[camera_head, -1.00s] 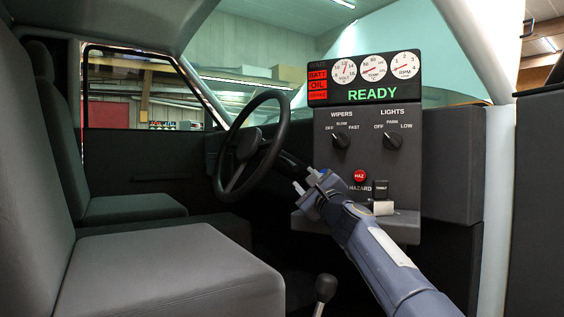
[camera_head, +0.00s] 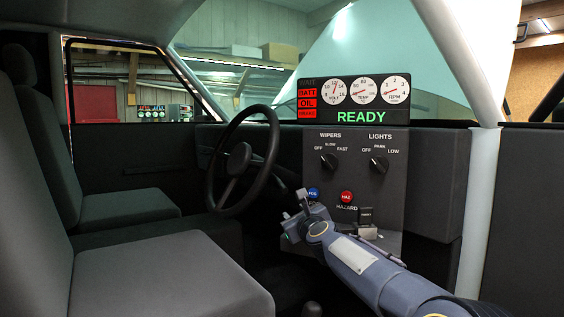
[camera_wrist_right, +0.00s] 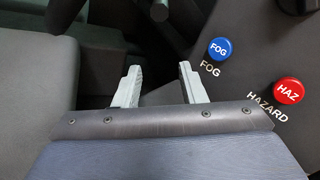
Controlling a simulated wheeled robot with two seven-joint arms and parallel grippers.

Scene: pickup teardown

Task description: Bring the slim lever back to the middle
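A thin dark stalk (camera_head: 262,160) sticks out on the right side of the steering column, behind the steering wheel (camera_head: 238,165); it is dim, and I cannot tell its exact tilt. A floor lever with a round dark knob (camera_head: 312,309) shows at the bottom edge, its shaft out of frame. My right gripper (camera_head: 293,206) is in front of the lower left of the dash panel, right of the wheel. In the wrist view my right gripper (camera_wrist_right: 158,70) is open, with nothing between its fingers. A rounded dark knob (camera_wrist_right: 159,11) shows beyond them. My left gripper is out of view.
The grey seat (camera_head: 160,280) fills the lower left. A pale pillar (camera_head: 480,200) stands at right.

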